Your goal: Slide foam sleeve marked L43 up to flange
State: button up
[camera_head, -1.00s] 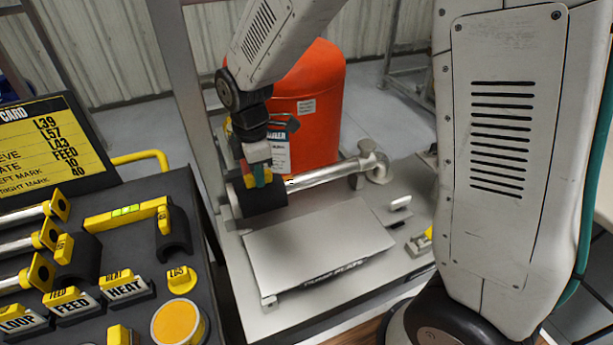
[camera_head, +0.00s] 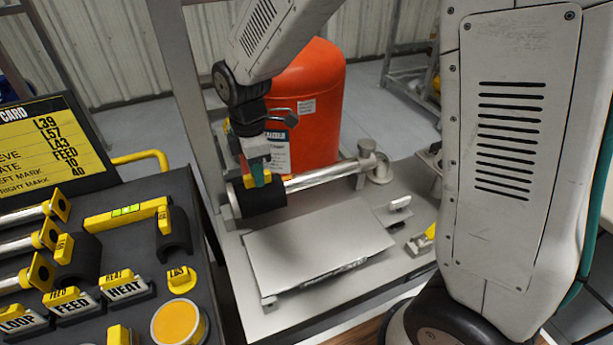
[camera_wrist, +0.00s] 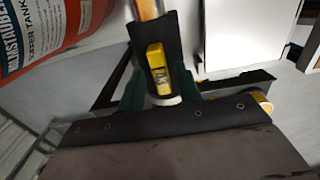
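A black foam sleeve (camera_head: 262,198) with a yellow tab sits around the left end of a bright metal pipe (camera_head: 322,176). It also shows in the wrist view (camera_wrist: 168,33), its yellow tab facing the camera; I cannot read the tab's marking. A grey plate (camera_head: 231,200) stands close by the sleeve's left end. A round grey fitting (camera_head: 379,170) is at the pipe's right end, with bare pipe between. I cannot tell which is the flange. My gripper (camera_wrist: 160,88) is over the sleeve, its green fingers apart on either side of the tab, dark sleeve visible between.
A silver slab (camera_head: 318,245) lies in front of the pipe on the grey bench. An orange tank (camera_head: 318,110) stands behind it. At left, a dark cart (camera_head: 130,245) holds labelled parts and a yellow-and-black card (camera_head: 45,145).

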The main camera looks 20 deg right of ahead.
jog(key=shift+r, duration=2.9)
jog(key=shift+s+m, duration=0.15)
jog(key=shift+m, duration=0.45)
jog(key=s+d+r+m, duration=0.3)
jog(key=s+d+m, duration=0.2)
jog(key=s, duration=0.3)
jog(key=s+d+r+m+t, duration=0.1)
jog(key=s+d+r+m, duration=0.2)
jog(key=s+d+m, duration=0.2)
jog(key=s+d+r+m, duration=0.3)
jog(key=s+d+m, duration=0.2)
jog(key=s, duration=0.6)
jog(key=shift+s+d+m, duration=0.15)
jog(key=shift+s+m, duration=0.2)
jog(key=shift+m, duration=0.55)
